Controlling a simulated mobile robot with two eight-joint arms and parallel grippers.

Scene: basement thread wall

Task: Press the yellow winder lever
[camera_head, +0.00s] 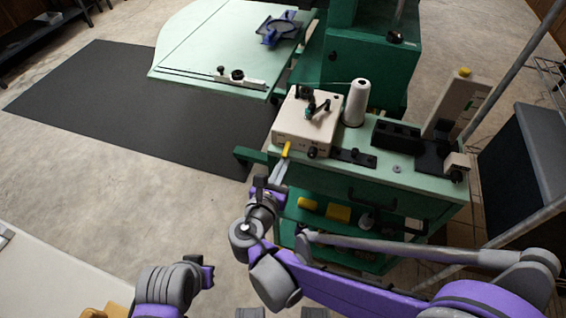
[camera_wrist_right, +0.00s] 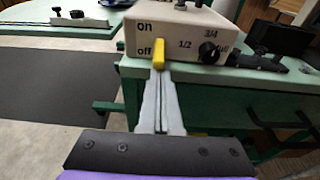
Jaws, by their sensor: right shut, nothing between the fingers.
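The yellow winder lever (camera_head: 287,149) sticks out of the front of a cream winder box (camera_head: 300,132) on a green cabinet. In the right wrist view the lever (camera_wrist_right: 159,54) stands beside the printed words "on" and "off", with its lower end near "off". My right gripper (camera_head: 281,167) is shut and empty, with its fingertips (camera_wrist_right: 158,73) right at the lower end of the lever. I cannot tell whether they touch it. My left gripper (camera_head: 207,276) is low in the head view, away from the box; its fingers are not clear.
A white thread cone (camera_head: 356,103) stands right of the box. A black holder (camera_head: 397,135) and a tall cream post (camera_head: 459,105) are farther right. A green table (camera_head: 205,55) is at the back left. A dark mat (camera_head: 100,100) covers open floor.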

